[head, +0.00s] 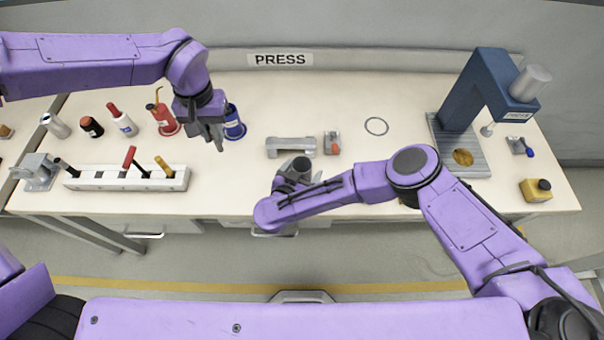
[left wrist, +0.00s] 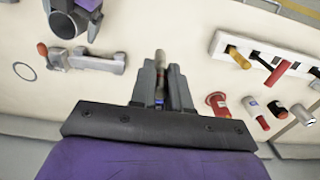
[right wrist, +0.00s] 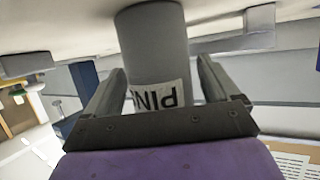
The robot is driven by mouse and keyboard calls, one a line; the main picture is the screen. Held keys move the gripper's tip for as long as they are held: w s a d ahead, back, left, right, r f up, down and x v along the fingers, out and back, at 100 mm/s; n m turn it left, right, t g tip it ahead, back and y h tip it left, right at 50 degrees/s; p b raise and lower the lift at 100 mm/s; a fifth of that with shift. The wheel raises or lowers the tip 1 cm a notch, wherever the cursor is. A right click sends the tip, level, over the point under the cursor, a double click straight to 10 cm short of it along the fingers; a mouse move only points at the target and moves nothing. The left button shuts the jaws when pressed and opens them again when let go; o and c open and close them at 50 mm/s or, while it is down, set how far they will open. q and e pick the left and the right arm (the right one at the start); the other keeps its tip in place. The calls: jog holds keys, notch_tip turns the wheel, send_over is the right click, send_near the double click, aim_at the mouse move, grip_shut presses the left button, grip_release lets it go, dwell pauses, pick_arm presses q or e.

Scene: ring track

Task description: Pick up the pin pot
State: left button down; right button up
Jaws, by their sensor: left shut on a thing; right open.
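The pin pot is a grey cylinder with a "PIN" label (right wrist: 155,45), which reads upside down in the right wrist view. It stands on the bench near the front edge; its dark open top shows in the left wrist view (left wrist: 66,24). My right gripper (right wrist: 160,95) is open, with one finger on each side of the pot; contact cannot be told. In the head view my right arm partly hides the pot. My left gripper (head: 217,145) is shut on a thin grey-brown piece (left wrist: 160,62), beside the blue can (head: 234,124).
A grey fixture (head: 291,146) and a small red-tipped block (head: 332,144) lie behind the pot. A thin ring (head: 376,126) lies right of them. The blue press (head: 470,95) stands at right. A white tool rack (head: 125,178) and bottles stand at left.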

aim_at(220, 151)
jog(key=c, duration=1)
jog(key=shift+c, duration=0.3)
notch_tip(220, 151, up, 10)
